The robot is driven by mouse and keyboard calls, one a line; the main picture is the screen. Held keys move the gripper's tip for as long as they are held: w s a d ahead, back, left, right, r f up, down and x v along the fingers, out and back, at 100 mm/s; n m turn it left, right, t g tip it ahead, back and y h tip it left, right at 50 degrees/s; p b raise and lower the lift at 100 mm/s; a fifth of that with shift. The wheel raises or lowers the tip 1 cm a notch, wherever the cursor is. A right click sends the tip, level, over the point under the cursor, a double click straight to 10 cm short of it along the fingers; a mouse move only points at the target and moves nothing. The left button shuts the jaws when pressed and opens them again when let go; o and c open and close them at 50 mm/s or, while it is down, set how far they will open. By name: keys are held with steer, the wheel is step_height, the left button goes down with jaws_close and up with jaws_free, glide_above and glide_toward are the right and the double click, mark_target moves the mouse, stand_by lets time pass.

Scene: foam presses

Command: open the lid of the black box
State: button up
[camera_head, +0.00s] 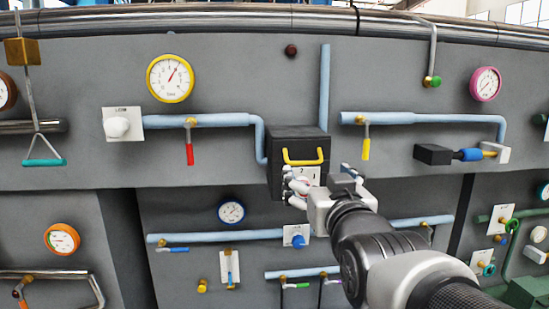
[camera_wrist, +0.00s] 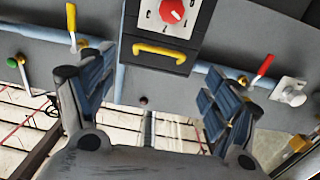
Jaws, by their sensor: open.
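The black box (camera_head: 290,138) is mounted on the grey panel near the middle of the head view. Its lid looks closed, with a yellow handle (camera_head: 303,160) across the front. A white plate with numbers is below the handle, partly hidden by my gripper. In the wrist view the box appears inverted, with the yellow handle (camera_wrist: 160,51) ahead and a red knob (camera_wrist: 171,11) on the white plate beyond it. My gripper (camera_wrist: 155,82) is open and empty. Its blue-padded fingers are apart on either side of the handle's line, not touching it.
Light-blue pipes (camera_head: 210,121) run on both sides of the box, with a red lever (camera_head: 189,154) at left and a yellow lever (camera_head: 366,149) at right. A white knob (camera_head: 117,127), gauges and lower pipes surround it.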

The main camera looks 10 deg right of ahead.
mark_target(306, 163)
steer(key=w+p, duration=0.2)
steer(key=w, duration=0.8)
steer(key=shift+w, duration=0.2)
steer(key=shift+c, duration=0.5)
steer(key=c, duration=1.1)
steer(key=shift+r, duration=0.1)
steer(key=shift+r, duration=0.15)
